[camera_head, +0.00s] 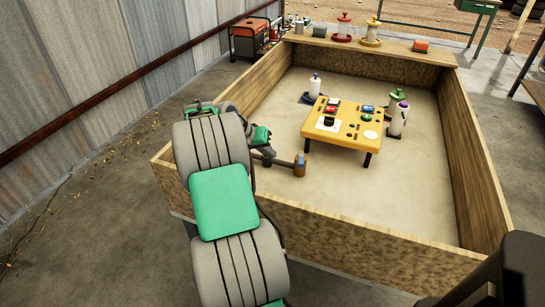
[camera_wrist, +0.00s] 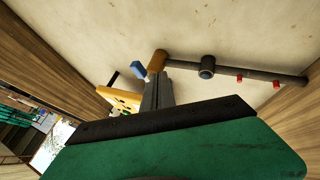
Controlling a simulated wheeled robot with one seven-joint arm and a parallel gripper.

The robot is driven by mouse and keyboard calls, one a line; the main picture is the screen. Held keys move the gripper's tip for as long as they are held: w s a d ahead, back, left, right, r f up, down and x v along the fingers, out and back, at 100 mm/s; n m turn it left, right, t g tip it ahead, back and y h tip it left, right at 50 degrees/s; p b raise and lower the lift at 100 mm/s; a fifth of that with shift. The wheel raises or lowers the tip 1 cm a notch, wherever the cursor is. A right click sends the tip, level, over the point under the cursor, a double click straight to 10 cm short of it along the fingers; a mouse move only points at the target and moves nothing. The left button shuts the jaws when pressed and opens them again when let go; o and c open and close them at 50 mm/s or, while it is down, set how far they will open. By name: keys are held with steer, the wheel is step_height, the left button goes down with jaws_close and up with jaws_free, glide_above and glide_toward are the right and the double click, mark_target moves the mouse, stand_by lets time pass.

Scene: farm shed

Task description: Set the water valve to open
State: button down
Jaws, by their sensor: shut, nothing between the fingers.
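The water valve is a brass-coloured body (camera_head: 299,169) with a small blue handle (camera_head: 301,158), at the end of a dark pipe inside the wooden pen. In the wrist view the brass body (camera_wrist: 157,61) sits just past my fingertips, and the blue handle (camera_wrist: 138,69) sticks out to its left. The dark pipe (camera_wrist: 260,75) runs right from it. My gripper (camera_wrist: 161,76) is shut and empty, its tips close to the brass body. I cannot tell if they touch it. In the head view my arm hides most of the gripper and part of the pipe.
A yellow low table (camera_head: 318,137) with several small items stands right of the valve. A white bottle (camera_head: 315,85) and a white container (camera_head: 398,120) stand beside it. Wooden pen walls (camera_head: 478,185) surround the area.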

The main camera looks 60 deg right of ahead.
mark_target(301, 159)
steer(key=s+d+f+b, duration=0.1)
steer(key=s+d+f, duration=0.4)
steer(key=shift+s+d+f, duration=0.2)
steer(key=shift+s+f, duration=0.1)
steer(key=shift+f, duration=0.1)
